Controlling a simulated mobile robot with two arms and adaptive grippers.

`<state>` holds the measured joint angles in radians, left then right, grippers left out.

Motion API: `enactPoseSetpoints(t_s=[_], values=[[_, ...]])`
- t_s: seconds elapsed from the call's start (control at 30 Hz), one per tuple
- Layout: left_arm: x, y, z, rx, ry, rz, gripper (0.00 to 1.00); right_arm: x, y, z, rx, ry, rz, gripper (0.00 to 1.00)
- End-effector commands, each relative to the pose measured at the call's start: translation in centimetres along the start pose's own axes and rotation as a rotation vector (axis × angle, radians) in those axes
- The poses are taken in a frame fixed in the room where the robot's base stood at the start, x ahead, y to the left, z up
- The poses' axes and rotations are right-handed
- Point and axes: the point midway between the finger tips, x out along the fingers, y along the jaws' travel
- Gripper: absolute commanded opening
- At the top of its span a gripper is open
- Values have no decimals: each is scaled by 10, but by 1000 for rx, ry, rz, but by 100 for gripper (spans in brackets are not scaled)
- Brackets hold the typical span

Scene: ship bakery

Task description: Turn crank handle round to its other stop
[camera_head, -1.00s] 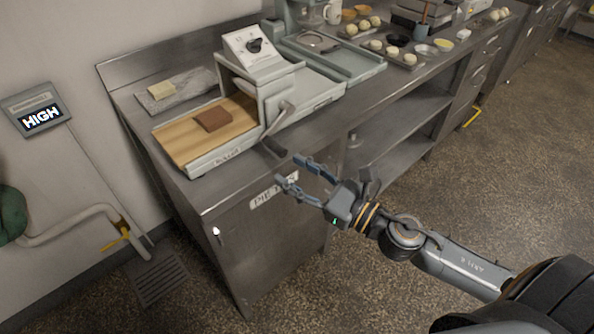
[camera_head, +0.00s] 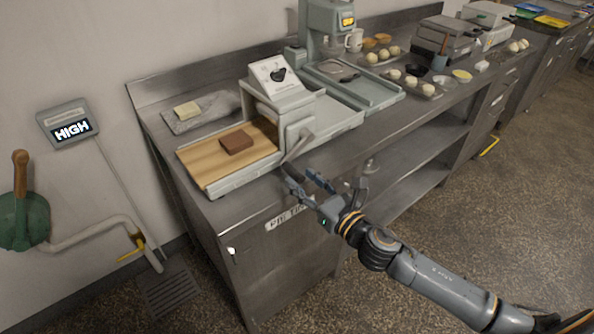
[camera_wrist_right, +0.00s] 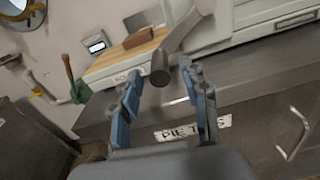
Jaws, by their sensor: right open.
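The crank (camera_head: 299,146) is a grey lever on the front side of the grey bench machine (camera_head: 318,113). In the right wrist view its arm (camera_wrist_right: 182,32) slants down to a dark round-ended handle (camera_wrist_right: 159,72). My right gripper (camera_head: 305,180) is open at the crank's lower end, in front of the bench. In the wrist view the handle end appears between and just beyond the two blue fingertips (camera_wrist_right: 161,84); contact cannot be told. In the head view the fingers partly hide the handle. My left gripper is not in view.
A brown block (camera_head: 236,141) lies on the machine's wooden board (camera_head: 206,165). A pale block (camera_head: 187,110) on a slab sits behind. The steel bench (camera_head: 222,213) has a cabinet front below my gripper.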

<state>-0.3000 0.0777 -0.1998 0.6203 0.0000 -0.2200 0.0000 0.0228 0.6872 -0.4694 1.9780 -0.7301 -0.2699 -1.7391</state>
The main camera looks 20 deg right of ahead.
Motion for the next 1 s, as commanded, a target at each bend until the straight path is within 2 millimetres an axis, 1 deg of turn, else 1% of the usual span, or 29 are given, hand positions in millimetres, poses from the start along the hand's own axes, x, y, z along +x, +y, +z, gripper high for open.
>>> enactPoseSetpoints(t_s=[0.03, 0.2, 0.33, 0.57, 0.6, 0.67, 0.7, 0.77, 0.8, 1.0], values=[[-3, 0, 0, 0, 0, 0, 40, 9, 0, 3, 1, -3, -1, 45], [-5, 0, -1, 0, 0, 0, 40, 25, 0, 1, 1, -1, -1, 45], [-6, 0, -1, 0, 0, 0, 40, 29, 0, 0, 0, 0, -1, 45], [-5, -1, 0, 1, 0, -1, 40, 29, 0, 0, 0, 0, 0, 45], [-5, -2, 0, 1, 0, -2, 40, 29, 0, 0, 0, 0, 0, 37], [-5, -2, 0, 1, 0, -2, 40, 29, 0, 0, 0, 0, 0, 24], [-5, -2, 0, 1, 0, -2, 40, 29, 0, 0, 0, 0, 0, 16], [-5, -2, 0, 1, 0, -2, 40, 29, 0, 0, 0, 0, 0, 4], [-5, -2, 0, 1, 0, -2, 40, 28, 0, 0, 0, 0, 0, 0], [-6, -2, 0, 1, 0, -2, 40, 29, 0, 0, 0, 0, 0, 0]])
